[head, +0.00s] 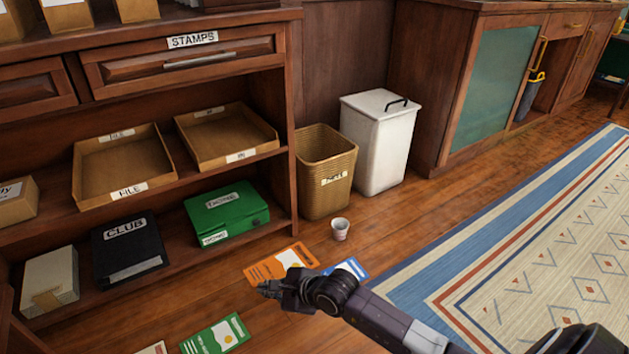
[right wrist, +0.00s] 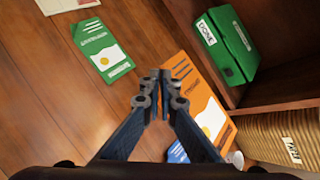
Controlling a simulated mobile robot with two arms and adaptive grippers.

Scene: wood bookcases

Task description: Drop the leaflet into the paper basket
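Several leaflets lie flat on the wooden floor: an orange one (head: 270,268), a green one (head: 214,337), a blue one (head: 350,268) partly behind my arm, and a pale one (head: 152,348) cut off by the frame. The woven tan paper basket (head: 318,200), with a small label, stands upright against the bookcase's right end. My right gripper (head: 264,289) is above the floor by the orange leaflet's near edge. In the right wrist view its fingertips (right wrist: 160,76) are together with nothing between them, and the orange leaflet (right wrist: 196,100) lies below and right. My left gripper is not visible.
A white lidded bin (head: 375,150) stands right of the basket, with a small cup (head: 340,229) in front. The bookcase shelves hold trays, a green box (head: 227,214) and a black binder (head: 127,253). A patterned rug (head: 540,240) lies right.

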